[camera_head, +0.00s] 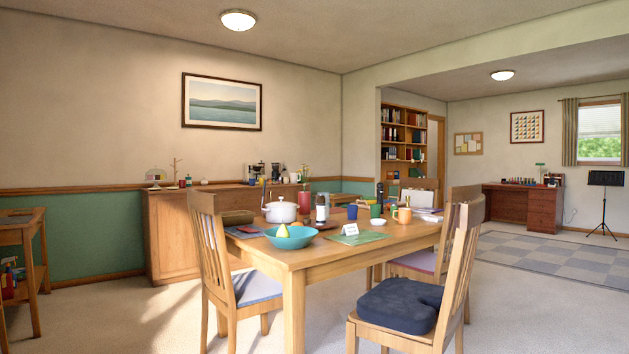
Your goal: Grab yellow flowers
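A tall red vase (304,202) stands among the items on the far side of the wooden dining table (290,258). Thin green stems with small yellowish tips (304,171) rise from it, too small to make out clearly as flowers. My gripper is not in view.
A teal bowl (291,237) with a yellow-green pear sits at the table's near side. Chairs surround the table, one with a dark cushion (400,304) at the near right. A sideboard (172,235) stands behind. Open carpet lies at the front left.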

